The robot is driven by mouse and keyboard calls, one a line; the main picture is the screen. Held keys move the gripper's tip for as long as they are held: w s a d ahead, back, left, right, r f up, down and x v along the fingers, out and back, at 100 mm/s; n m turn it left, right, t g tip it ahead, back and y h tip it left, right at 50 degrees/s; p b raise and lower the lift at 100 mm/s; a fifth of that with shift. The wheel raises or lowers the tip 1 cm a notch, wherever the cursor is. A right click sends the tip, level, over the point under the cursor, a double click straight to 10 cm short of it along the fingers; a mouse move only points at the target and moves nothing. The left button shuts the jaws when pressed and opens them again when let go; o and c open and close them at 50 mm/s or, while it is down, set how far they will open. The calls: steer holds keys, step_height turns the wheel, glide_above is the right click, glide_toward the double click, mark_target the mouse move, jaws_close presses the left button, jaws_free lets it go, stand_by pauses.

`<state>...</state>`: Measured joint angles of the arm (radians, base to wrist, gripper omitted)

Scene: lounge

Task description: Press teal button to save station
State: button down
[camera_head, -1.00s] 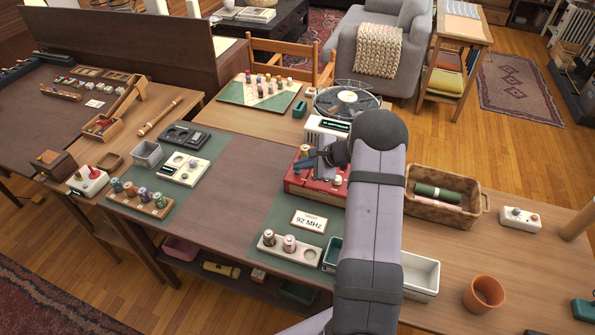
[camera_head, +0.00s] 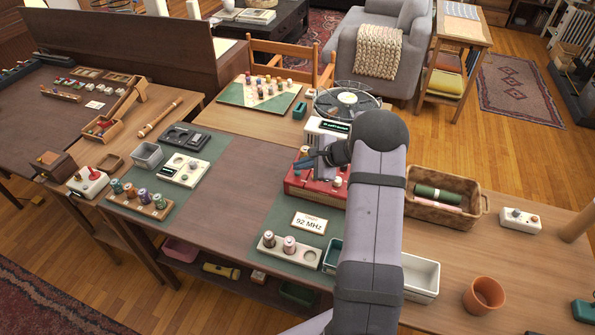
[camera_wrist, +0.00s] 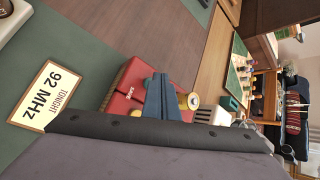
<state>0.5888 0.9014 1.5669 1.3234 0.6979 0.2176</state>
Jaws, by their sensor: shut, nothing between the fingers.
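A red radio (camera_head: 330,192) stands on the table beyond the green mat, partly hidden by my arm. It also shows in the wrist view (camera_wrist: 121,103), with a small white label that seems to read SAVE beside my fingers. Pale round knobs show on its top. My gripper (camera_head: 301,163) is shut and empty, with its blue-grey fingers over the radio's top. The fingers also fill the middle of the wrist view (camera_wrist: 158,80). Contact cannot be told.
A white unit with a green-lit display (camera_head: 337,126) stands just behind the radio. A "TONIGHT 92 MHz" card (camera_head: 309,222) lies on the mat in front. A wicker basket (camera_head: 447,214) is to the right. The dark tabletop left of the radio is clear.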

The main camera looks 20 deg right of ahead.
mark_target(301, 175)
steer(key=shift+r, duration=0.35)
steer(key=shift+r, duration=0.1)
step_height(301, 175, up, 5)
steer(key=p, duration=0.3)
stand_by(0.4)
stand_by(0.7)
